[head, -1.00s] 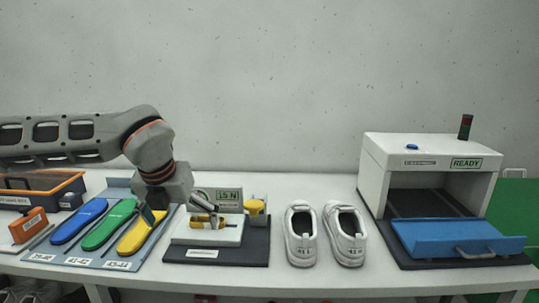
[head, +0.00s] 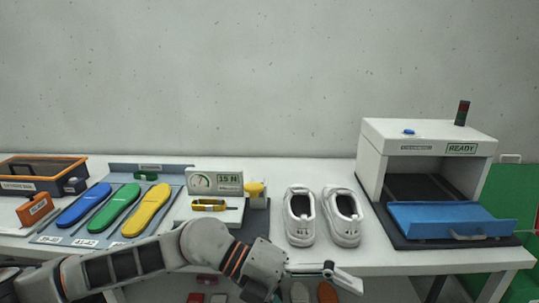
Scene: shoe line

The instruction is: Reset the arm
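My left arm comes in low from the left. Its gripper (head: 325,271) is at the table's front edge, below the pair of white shoes (head: 300,215) (head: 341,215), and touches none of the things on top. No object shows in it, but the finger gap is not clear from this angle. My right gripper is not in view.
Blue (head: 83,205), green (head: 113,208) and yellow (head: 146,210) insoles lie on a grey rack. A gauge (head: 215,182) reading 15 N stands behind a yellow-handled tool (head: 211,205). A white machine (head: 430,130) marked READY has a blue flap (head: 450,220). More shoes sit below the table.

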